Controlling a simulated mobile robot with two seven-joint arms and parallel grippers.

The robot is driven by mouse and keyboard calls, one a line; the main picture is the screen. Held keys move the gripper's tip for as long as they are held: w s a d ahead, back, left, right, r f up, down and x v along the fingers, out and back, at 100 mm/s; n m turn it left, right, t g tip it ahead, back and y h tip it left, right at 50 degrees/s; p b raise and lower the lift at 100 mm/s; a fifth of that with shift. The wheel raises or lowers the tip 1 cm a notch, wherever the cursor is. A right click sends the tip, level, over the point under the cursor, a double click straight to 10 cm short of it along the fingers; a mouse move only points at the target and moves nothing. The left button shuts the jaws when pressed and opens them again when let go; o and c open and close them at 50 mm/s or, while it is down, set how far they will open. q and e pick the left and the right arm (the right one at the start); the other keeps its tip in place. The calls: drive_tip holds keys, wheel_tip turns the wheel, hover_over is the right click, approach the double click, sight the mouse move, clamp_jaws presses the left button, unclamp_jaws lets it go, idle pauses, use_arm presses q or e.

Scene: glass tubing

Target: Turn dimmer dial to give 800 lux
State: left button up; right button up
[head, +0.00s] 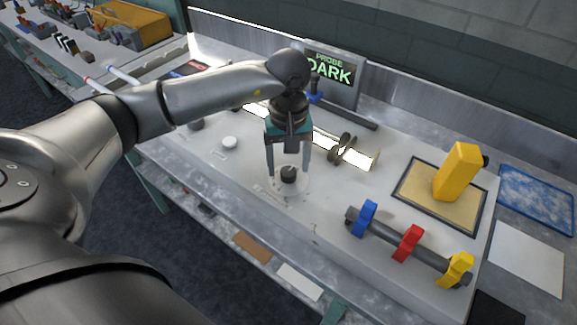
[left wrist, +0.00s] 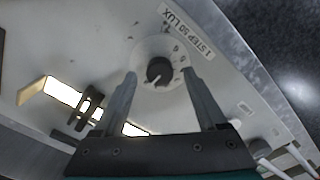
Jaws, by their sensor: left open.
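The dimmer dial (head: 289,174) is a small dark knob on a pale round scale on the white panel. In the left wrist view the dial (left wrist: 159,71) shows a light pointer mark, and a label (left wrist: 187,30) beside it reads "1 STEP 50 LUX". My left gripper (head: 288,168) is open above the dial, its fingers on either side of it and apart from it. In the left wrist view the gripper (left wrist: 160,80) frames the knob between its fingertips. A display (head: 331,70) at the back reads "PROBE DARK". My right gripper is not in view.
A lit glass tube (head: 352,152) runs behind the dial with dark clamps (head: 342,147). A white button (head: 229,142) is left of it. A rail with blue, red (head: 408,243) and yellow clips stands at the right, near a yellow block (head: 458,171) on a framed pad.

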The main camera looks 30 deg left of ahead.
use_arm(q)
drive_tip(key=shift+f, duration=0.7)
clamp_jaws()
